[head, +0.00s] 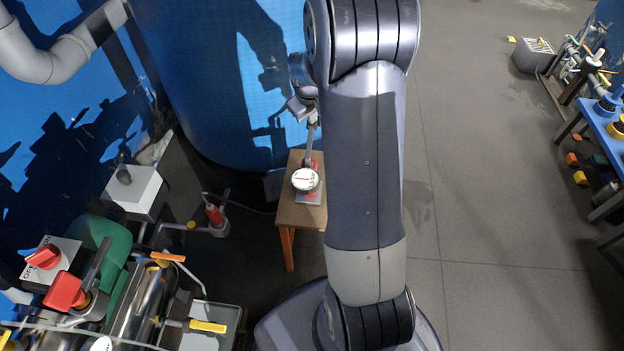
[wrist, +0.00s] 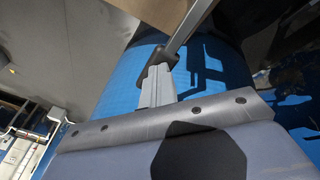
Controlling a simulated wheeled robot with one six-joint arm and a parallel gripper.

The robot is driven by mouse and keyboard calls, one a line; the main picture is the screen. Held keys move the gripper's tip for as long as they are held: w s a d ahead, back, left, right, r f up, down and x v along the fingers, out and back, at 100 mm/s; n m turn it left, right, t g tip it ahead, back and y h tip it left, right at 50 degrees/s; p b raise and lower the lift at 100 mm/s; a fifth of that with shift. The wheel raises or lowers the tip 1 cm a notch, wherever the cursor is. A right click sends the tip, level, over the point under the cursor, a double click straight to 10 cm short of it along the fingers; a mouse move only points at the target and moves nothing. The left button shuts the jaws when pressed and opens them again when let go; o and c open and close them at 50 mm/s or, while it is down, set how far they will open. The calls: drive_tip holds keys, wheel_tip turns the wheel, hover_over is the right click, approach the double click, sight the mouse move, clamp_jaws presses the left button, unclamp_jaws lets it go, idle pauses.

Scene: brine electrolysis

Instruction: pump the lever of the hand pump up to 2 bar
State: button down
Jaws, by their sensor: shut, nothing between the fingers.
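The hand pump stands on a small wooden stool (head: 291,213) in the head view, with a red body and a round white pressure gauge (head: 306,180) facing up. The gauge reading is too small to tell. The pump's lever (head: 312,136) rises steeply from the pump towards my gripper (head: 301,106). In the wrist view my gripper (wrist: 158,72) has its fingers together, and they are at a dark piece by the end of a grey bar (wrist: 192,24), which looks like the lever. I cannot tell whether they touch it.
A big blue tank (head: 215,80) stands right behind the stool. At the left are a grey box (head: 135,190), a red-knobbed switch box (head: 45,260) and pipework. A blue table (head: 602,125) stands at the far right.

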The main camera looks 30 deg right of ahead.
wheel_tip(320, 180, down, 3)
drive_tip(key=shift+r+b, duration=0.1)
drive_tip(key=shift+b, duration=0.6)
drive_tip(key=shift+s+r+p, duration=0.15)
drive_tip(key=shift+r+p, duration=1.35)
drive_tip(key=shift+r, duration=0.4)
drive_tip(key=shift+a+r, duration=0.1)
drive_tip(key=shift+r, duration=0.2)
drive_tip(key=p+v, duration=0.4)
drive_tip(key=v, duration=0.1)
drive_tip(key=shift+a+r, duration=0.1)
drive_tip(key=shift+r, duration=0.1)
drive_tip(key=shift+b+x, duration=1.8)
drive_tip(key=shift+x, duration=0.95)
drive_tip(key=shift+s, duration=0.15)
